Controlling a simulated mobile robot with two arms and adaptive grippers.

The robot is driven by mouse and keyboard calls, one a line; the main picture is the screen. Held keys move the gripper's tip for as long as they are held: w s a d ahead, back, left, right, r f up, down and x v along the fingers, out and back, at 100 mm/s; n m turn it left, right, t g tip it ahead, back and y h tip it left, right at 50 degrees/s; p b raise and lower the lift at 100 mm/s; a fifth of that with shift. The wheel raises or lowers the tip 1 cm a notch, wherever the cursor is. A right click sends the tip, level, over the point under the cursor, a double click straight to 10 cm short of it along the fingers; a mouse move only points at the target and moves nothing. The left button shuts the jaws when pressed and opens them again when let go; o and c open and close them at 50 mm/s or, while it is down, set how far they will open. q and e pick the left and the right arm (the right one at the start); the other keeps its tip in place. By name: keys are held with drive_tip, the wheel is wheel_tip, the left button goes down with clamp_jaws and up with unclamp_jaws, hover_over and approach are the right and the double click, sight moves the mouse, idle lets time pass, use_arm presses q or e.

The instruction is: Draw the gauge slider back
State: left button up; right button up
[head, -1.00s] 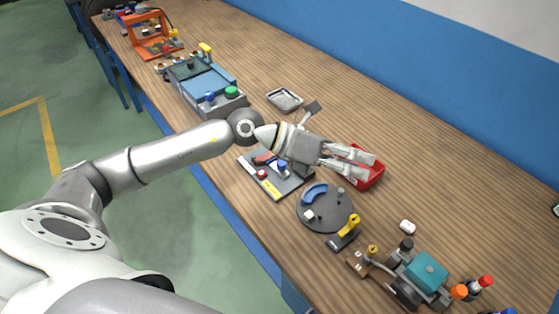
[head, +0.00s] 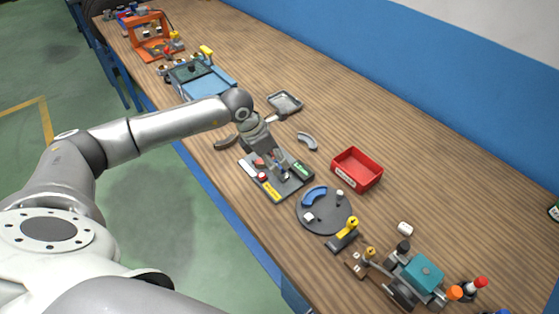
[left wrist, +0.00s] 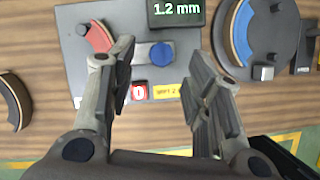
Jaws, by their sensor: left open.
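The gauge is a flat grey plate (head: 286,192) on the bench, also in the left wrist view (left wrist: 72,65). It carries a green-lit display (left wrist: 176,10) reading 1.2 mm, a red button (left wrist: 138,91) and a yellow label (left wrist: 166,91). Its slider (left wrist: 161,54) is a grey block with a blue knob, in the middle of the plate. A red curved pad (left wrist: 99,36) lies left of the slider. My left gripper (head: 279,164) is open, pointing down over the plate. In the left wrist view its fingers stand either side of the slider, apparently not touching it. My right gripper is not in view.
A round dark turntable (head: 325,214) with a blue curved pad (head: 314,196) is beside the plate. A red bin (head: 357,170) stands behind. A grey curved pad (head: 307,140) and a metal tray (head: 285,102) lie nearby.

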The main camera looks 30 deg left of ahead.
sight(280, 167)
use_arm(q)
drive_tip(key=shift+p+x, duration=0.3)
drive_tip(key=shift+x, duration=1.55)
drive_tip(key=shift+d, duration=0.1)
clamp_jaws()
